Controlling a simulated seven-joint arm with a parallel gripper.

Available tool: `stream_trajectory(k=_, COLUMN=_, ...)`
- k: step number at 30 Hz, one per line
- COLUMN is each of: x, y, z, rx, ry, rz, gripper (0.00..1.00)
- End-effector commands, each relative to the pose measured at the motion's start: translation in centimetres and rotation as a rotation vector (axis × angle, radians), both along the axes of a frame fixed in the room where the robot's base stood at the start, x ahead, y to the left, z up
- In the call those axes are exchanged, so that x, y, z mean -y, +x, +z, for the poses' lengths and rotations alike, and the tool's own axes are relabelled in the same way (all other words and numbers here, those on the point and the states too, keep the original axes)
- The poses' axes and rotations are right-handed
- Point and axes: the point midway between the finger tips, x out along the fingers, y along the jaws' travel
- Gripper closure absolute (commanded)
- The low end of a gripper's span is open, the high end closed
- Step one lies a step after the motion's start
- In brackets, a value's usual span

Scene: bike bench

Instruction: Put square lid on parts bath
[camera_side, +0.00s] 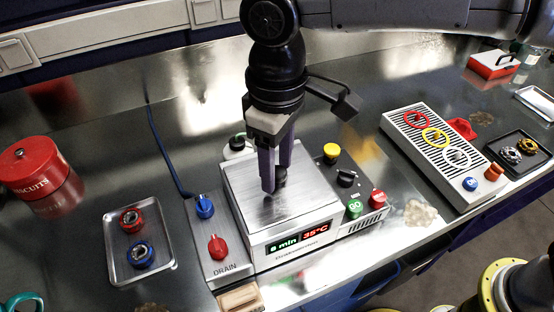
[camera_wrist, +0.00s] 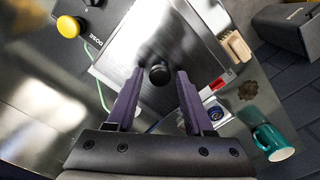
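The parts bath (camera_side: 300,242) is a square steel unit with a lit display reading 8 min and 35°C. The square lid (camera_side: 240,180) is a flat brushed-metal plate with a black knob (camera_wrist: 159,75) at its middle. The lid lies on top of the bath and looks level and lined up with it. My gripper (camera_side: 275,182) points down over the lid with its purple fingers at the knob. In the wrist view the fingertips stand on either side of the knob with gaps, so it is open. In the side view the fingers partly hide the knob.
A drain panel (camera_side: 216,262) with blue and red knobs is left of the bath. A button panel (camera_side: 350,185) is on its right. Further out are a steel tray (camera_side: 116,262), a red biscuit tin (camera_side: 40,178) and a slotted rack (camera_side: 425,150) with coloured rings.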

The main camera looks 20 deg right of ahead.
Motion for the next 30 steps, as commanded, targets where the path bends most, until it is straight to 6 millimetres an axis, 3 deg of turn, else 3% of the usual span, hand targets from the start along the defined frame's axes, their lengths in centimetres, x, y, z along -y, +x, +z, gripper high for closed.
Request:
stream_trajectory(k=2, x=0.0, y=0.0, z=0.0, rx=0.0, ry=0.0, rz=0.0, gripper=0.33)
stream_trajectory(k=14, x=0.0, y=0.0, z=0.6, rx=0.001, ry=0.001, rz=0.0, gripper=0.33)
stream_trajectory(k=30, x=-0.1, y=0.1, z=10.9, rx=0.002, ry=0.003, rz=0.0, gripper=0.33)
